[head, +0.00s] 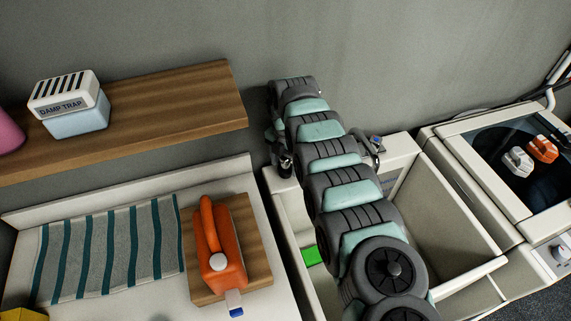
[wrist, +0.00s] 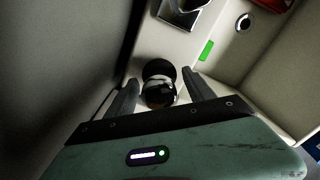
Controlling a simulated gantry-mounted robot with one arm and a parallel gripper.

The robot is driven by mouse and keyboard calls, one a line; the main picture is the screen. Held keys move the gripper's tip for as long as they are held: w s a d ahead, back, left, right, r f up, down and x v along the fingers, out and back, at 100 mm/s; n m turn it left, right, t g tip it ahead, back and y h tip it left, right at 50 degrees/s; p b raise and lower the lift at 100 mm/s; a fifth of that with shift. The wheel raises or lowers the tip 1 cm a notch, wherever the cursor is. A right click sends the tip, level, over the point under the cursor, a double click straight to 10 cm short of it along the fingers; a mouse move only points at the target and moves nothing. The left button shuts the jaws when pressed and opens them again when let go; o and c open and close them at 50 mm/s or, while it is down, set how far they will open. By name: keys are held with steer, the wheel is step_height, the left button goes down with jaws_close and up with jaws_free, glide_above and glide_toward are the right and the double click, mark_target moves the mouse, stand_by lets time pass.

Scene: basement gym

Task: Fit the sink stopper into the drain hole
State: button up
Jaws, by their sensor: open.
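A pale-rimmed ring with a dark middle, which may be the drain hole (wrist: 244,22), lies near the top right.
A green block (head: 314,255) lies in the sink, left of my arm; it also shows in the wrist view (wrist: 206,50). An orange jug (head: 218,245) stands on a wooden board left of the sink. A shelf holds a damp trap (head: 72,105).

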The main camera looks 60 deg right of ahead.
steer(key=shift+f, duration=0.15)
jaws_close()
stand_by(0.6)
